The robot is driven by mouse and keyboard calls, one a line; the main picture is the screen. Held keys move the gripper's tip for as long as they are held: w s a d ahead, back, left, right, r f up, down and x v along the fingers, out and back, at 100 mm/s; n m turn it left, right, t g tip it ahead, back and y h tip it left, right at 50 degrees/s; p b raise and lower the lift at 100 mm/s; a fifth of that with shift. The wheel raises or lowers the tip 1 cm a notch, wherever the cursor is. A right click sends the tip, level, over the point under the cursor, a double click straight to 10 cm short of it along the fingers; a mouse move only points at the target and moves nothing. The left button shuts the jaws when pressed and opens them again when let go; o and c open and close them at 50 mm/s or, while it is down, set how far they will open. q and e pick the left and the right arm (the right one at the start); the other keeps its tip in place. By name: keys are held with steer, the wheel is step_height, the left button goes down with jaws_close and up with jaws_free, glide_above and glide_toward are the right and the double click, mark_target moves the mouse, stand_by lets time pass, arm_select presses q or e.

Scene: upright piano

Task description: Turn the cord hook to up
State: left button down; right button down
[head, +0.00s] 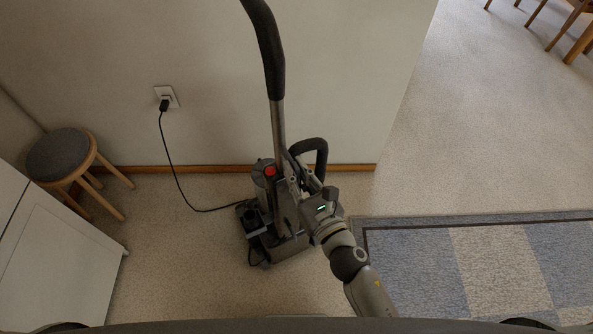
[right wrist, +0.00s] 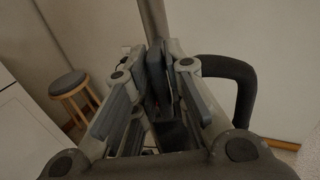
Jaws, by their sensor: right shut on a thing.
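A grey upright vacuum cleaner (head: 263,178) stands on the carpet by the wall, with a long handle rising from it. My right gripper (head: 291,184) reaches its back from the lower right, at the base of the handle tube. In the right wrist view my right gripper (right wrist: 162,68) is shut on a small dark piece (right wrist: 155,66), which appears to be the cord hook. It stands lengthwise between the fingertips, just below the tube; which way it is turned I cannot tell. In the head view my gripper hides it. My left gripper is not in view.
A black curved hose (head: 320,155) loops close to the right of my gripper. A power cord (head: 178,178) runs from the wall outlet (head: 167,96) to the vacuum. A stool (head: 62,156) and white cabinet (head: 58,255) stand left. A rug (head: 480,265) lies right; open carpet lies beyond.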

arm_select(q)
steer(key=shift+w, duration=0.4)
